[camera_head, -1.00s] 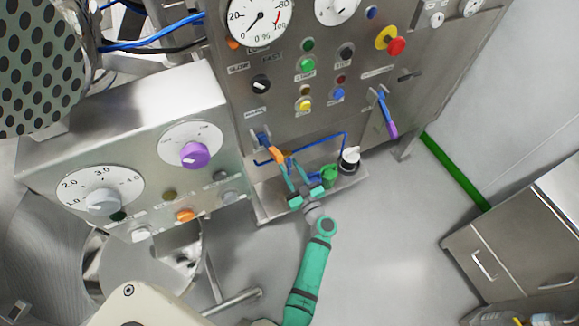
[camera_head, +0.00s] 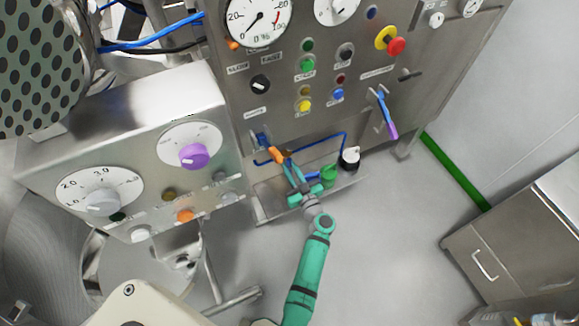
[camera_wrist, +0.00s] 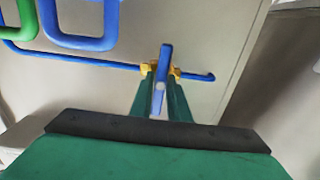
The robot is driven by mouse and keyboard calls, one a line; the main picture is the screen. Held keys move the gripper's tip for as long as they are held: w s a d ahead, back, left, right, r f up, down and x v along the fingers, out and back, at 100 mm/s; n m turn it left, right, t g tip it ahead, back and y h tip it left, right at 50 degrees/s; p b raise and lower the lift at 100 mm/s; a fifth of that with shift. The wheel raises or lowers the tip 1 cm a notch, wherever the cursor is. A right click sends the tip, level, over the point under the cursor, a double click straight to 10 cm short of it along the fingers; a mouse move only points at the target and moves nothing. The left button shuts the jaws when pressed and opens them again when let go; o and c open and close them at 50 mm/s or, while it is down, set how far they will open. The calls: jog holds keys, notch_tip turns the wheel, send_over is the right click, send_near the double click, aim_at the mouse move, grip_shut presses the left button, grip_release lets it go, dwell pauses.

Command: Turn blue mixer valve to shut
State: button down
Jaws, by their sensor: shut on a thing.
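The blue valve handle (camera_wrist: 164,58) is a slim bar in the wrist view, with a pale lower end. My gripper (camera_wrist: 161,72) has its yellow-orange fingertips shut on the handle, one on each side. In the head view, my gripper (camera_head: 281,157) is at the lower part of the steel control panel (camera_head: 225,85). There the fingers and orange tips hide most of the handle. A thin blue line runs behind the handle in the wrist view.
A blue lever with a purple end (camera_head: 386,112) is farther right on the panel. A green container (camera_head: 328,174) and a black-and-white fitting (camera_head: 350,158) are close to the right of my gripper. Open floor (camera_head: 390,245) lies to the right of my arm.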

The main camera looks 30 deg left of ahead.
dwell(0.3)
jog(key=c, duration=1.7)
grip_release()
jog(key=shift+c, duration=0.2)
jog(key=shift+d, duration=0.1)
jog(key=v, duration=1)
jog(key=shift+s+d, duration=0.3)
